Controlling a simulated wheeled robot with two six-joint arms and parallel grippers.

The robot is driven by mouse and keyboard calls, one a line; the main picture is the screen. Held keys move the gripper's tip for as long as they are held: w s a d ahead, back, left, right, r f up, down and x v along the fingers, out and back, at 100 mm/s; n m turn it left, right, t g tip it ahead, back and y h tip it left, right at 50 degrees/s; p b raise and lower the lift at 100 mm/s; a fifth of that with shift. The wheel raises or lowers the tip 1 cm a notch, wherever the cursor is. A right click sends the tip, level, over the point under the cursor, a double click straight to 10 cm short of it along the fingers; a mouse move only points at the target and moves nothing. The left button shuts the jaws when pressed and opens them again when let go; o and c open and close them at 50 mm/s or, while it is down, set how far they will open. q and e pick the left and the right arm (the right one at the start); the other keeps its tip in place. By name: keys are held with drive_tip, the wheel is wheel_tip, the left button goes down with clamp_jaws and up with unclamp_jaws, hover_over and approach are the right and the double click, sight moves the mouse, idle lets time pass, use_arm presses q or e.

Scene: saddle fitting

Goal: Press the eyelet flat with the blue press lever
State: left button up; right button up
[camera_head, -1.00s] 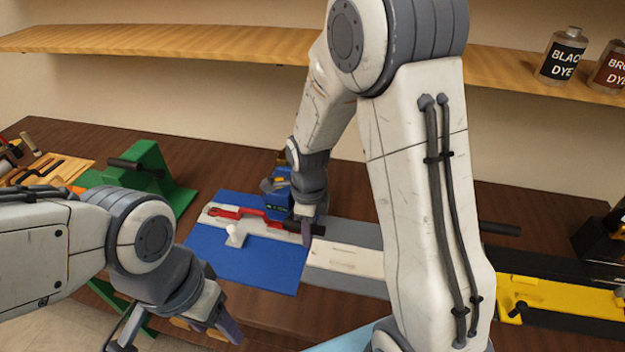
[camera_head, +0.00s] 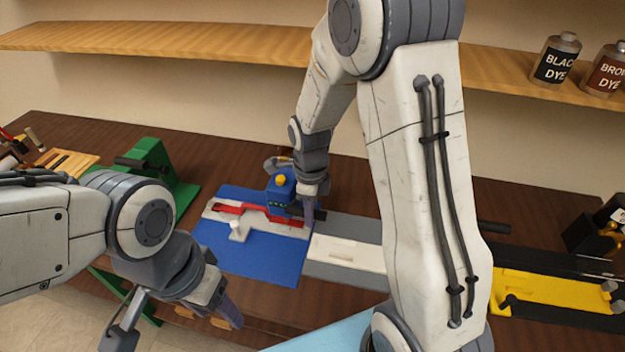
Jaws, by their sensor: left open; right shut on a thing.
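The blue press (camera_head: 283,187) stands at the back of a blue mat (camera_head: 262,262), with a yellow knob on top. My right gripper (camera_head: 312,213) is shut on this lever; the arm partly hides the grip. A red strap (camera_head: 232,209) lies on a light grey plate, running up to the press. I cannot make out the eyelet. My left gripper (camera_head: 180,330) is open and empty, in front of the table edge at lower left.
A green stand (camera_head: 152,165) with a dark handle is at the left. A white block (camera_head: 346,253) lies on a grey strip right of the mat. A yellow fixture (camera_head: 560,293) is at the right. Dye bottles (camera_head: 556,60) stand on the shelf above.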

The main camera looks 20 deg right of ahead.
drive_tip(key=w+d+r+p, duration=0.2)
drive_tip(key=w+r+p, duration=0.2)
drive_tip(key=r, duration=0.1)
drive_tip(key=shift+w+d+p, duration=0.15)
drive_tip(key=shift+d+p, duration=0.15)
drive_tip(key=shift+d, duration=0.1)
idle(0.7)
idle(0.3)
drive_tip(key=o, duration=0.9)
drive_tip(key=shift+f, duration=0.1)
